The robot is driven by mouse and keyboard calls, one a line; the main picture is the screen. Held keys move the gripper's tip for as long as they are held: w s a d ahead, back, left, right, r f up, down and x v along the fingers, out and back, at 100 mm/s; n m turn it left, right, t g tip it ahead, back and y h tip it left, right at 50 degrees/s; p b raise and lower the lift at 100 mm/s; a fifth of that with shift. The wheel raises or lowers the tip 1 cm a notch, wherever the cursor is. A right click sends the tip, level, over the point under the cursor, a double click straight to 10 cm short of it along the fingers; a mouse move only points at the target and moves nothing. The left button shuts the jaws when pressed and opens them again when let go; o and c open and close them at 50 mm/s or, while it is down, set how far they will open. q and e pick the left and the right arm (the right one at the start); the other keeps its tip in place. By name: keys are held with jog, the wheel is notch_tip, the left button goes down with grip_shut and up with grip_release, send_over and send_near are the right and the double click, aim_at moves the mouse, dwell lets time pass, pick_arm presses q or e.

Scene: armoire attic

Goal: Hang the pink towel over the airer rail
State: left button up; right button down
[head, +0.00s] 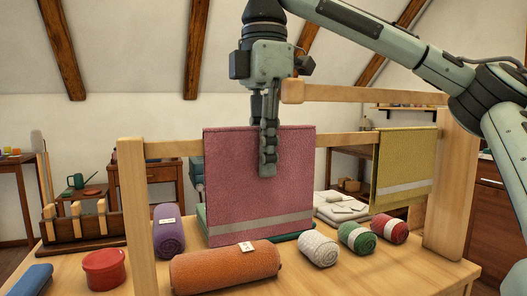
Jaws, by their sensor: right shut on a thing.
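The pink towel (235,175), with a pale stripe near its lower edge, hangs flat and upright at the wooden airer. Its top edge is slightly above the line of the airer rail (340,140) and it covers the middle of that rail. I cannot tell whether any of it lies behind the rail. My right gripper (267,172) points down in front of the towel's upper middle and is shut on it. My left gripper is not in view.
A yellow towel (405,165) hangs on the rail at right. A shorter upper bar (370,94) juts left from the right post (455,185). Rolled towels, including an orange one (225,267) and a purple one (168,230), and a red tub (104,270) crowd the table.

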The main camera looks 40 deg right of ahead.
jog(key=shift+f, duration=0.4)
jog(key=c, duration=1.4)
grip_release()
notch_tip(320, 180, up, 12)
jog(key=shift+s+r, duration=0.1)
